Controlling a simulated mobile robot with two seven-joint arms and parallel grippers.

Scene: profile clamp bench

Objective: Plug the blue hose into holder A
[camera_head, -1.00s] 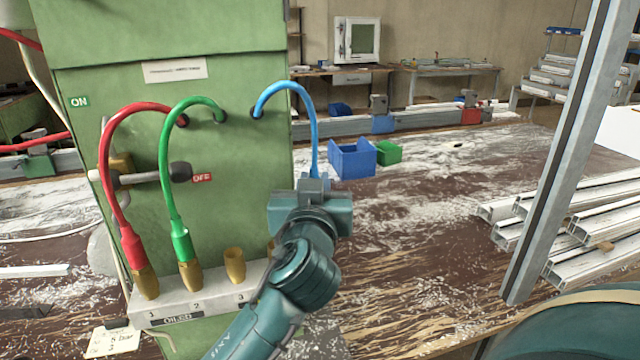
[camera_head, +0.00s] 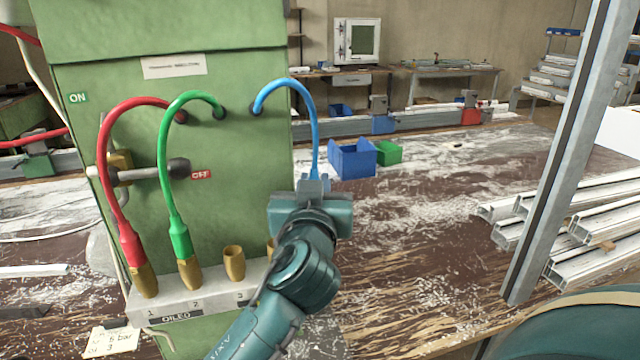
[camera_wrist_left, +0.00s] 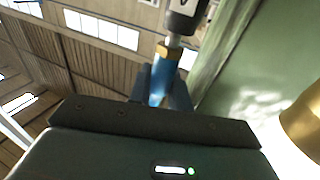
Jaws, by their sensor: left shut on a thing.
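The blue hose (camera_head: 293,86) arches from the green cabinet down into my left gripper (camera_head: 314,187), right of the cabinet's front. My left gripper is shut on its lower end; in the left wrist view the blue piece (camera_wrist_left: 158,85) sits between the fingers, with a brass collar (camera_wrist_left: 168,53) above it. The block (camera_head: 215,301) carries brass holders marked 1, 2 and 3. The red hose (camera_head: 108,190) and the green hose (camera_head: 166,170) sit in two of them. The third holder (camera_head: 234,263) is empty. Another brass holder (camera_head: 270,249) is mostly hidden behind my arm. I see no letter A. My right gripper is out of view.
A lever with a dark knob (camera_head: 180,170) sticks out from the cabinet (camera_head: 240,160) above the holders. A blue bin (camera_head: 352,160) and a green bin (camera_head: 388,153) stand behind the gripper. Metal profiles (camera_head: 590,225) lie at right, behind an upright post (camera_head: 555,170).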

